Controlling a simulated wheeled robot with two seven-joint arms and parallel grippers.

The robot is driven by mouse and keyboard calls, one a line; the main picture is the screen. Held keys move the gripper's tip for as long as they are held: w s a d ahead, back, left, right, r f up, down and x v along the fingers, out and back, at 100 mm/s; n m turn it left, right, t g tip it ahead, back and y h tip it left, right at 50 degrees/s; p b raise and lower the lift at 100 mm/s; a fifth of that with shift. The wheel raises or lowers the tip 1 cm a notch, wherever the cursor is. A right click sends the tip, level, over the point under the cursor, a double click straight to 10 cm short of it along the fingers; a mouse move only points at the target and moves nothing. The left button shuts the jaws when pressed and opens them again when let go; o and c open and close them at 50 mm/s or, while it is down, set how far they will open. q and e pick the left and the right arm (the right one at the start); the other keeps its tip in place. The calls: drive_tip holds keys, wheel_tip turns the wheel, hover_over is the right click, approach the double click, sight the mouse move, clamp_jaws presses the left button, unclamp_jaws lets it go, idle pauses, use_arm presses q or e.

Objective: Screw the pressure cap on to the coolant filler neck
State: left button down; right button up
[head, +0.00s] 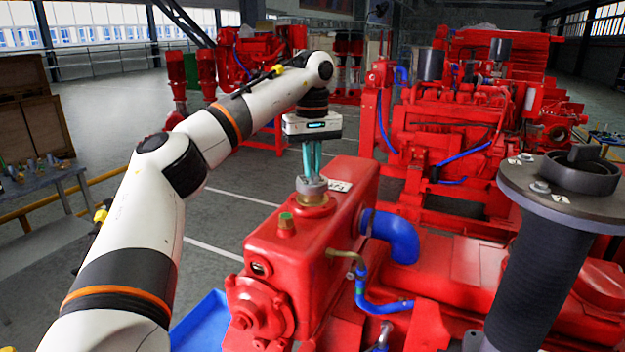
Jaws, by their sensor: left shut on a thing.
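My left gripper (312,174) points straight down over the red coolant tank (292,245), with its teal fingers close together. It is shut on the grey round pressure cap (311,187). The cap sits at the top of the brass-coloured filler neck (316,201) on the tank's upper face. From here the cap looks level and in line with the neck. I cannot tell whether its threads are engaged. My right gripper is not in view.
A dark column with a round grey flange (565,190) stands close at the right. A blue hose (392,234) leaves the tank's right side. A blue tray (205,322) lies low beside the tank. A bench (38,182) with small parts is at the left. Open floor lies between.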

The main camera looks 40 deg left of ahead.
use_arm(q)
drive_tip(key=c, duration=1)
unclamp_jaws()
drive_tip(key=shift+r, duration=3.55)
